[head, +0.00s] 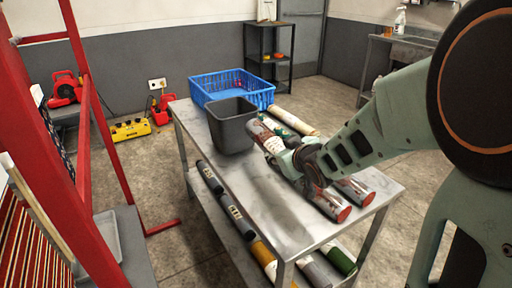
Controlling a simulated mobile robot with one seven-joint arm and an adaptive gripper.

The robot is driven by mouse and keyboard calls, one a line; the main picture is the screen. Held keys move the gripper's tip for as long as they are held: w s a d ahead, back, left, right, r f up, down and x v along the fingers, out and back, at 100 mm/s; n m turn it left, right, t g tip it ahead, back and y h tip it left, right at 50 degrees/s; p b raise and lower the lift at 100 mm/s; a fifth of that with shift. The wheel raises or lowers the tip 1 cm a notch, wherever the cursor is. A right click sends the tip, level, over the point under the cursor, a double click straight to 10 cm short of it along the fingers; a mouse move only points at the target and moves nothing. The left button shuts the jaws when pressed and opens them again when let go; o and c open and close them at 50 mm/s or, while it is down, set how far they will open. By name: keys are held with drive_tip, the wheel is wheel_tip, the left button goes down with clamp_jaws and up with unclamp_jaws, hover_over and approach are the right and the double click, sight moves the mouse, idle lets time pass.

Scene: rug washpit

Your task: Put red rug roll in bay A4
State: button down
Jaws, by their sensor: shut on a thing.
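My gripper (279,155) is over the steel table, shut on a red rug roll (262,136) with a pale label. The roll's far end sticks out beyond the fingers, and my gripper hides part of it. Two more rolls with red ends, one nearer (331,206) and one to its right (355,191), lie on the near right of the table (262,200). A green roll (283,118) and a cream roll (296,121) lie behind the held one. I cannot make out a bay marked A4.
A dark grey bin (232,127) and a blue crate (228,83) stand at the table's far end. More rolls lie on its lower shelf (237,250). A red frame (88,150) stands at left.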

sight(274, 197)
drive_tip(key=f+b, duration=0.1)
drive_tip(key=a+f+b, duration=0.1)
drive_tip(key=f+b, duration=0.1)
drive_tip(key=shift+a, duration=0.1)
drive_tip(key=shift+f+b, duration=0.35)
drive_tip(key=shift+f, duration=0.05)
wheel_tip(274, 197, down, 9)
drive_tip(key=b, duration=0.5)
drive_tip(key=shift+f, duration=0.2)
drive_tip(key=shift+r, duration=0.1)
drive_tip(key=c, duration=1.1)
unclamp_jaws()
drive_tip(key=shift+f, duration=0.2)
drive_tip(key=shift+c, duration=0.2)
